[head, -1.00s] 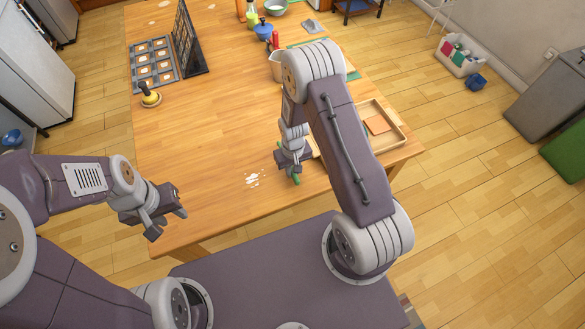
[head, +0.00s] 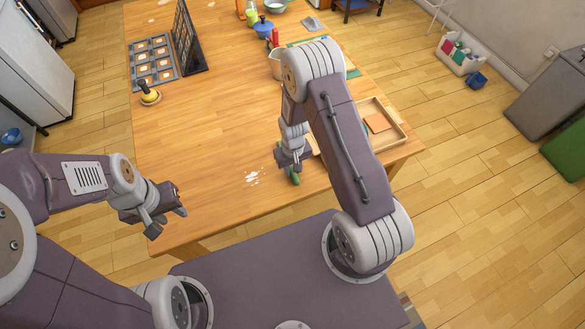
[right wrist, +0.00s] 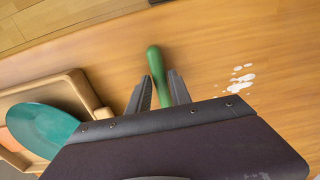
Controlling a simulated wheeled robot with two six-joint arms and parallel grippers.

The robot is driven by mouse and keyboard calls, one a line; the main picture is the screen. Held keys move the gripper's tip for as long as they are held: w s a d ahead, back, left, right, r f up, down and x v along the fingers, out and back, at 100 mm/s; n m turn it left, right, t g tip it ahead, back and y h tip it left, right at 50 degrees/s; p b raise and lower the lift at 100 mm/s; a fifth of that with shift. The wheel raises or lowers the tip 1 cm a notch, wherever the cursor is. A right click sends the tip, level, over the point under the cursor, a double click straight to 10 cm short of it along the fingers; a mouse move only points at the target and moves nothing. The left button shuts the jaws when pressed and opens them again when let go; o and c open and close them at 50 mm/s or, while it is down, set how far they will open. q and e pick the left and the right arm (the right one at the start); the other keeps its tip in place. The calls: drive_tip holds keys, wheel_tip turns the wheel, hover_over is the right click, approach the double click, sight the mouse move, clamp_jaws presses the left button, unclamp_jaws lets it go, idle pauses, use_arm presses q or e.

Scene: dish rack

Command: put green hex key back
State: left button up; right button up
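A green rounded handle (right wrist: 157,70), which I take to be the green hex key, sits between the two fingers of my right gripper (right wrist: 160,92) in the right wrist view. The fingers lie close on both sides of it. In the head view its green end (head: 295,178) shows below my right gripper (head: 292,163), close over the table's front part.
A wooden tray (head: 402,134) with an orange piece lies at the table's right edge. A teal round thing (right wrist: 42,130) overlaps the tray in the right wrist view. White spots (head: 252,178) mark the table. The middle left is clear.

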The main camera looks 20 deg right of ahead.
drive_tip(key=o, duration=0.4)
drive_tip(key=shift+o, duration=0.2)
drive_tip(key=shift+r, duration=0.1)
wheel_tip(320, 180, up, 9)
idle(0.6)
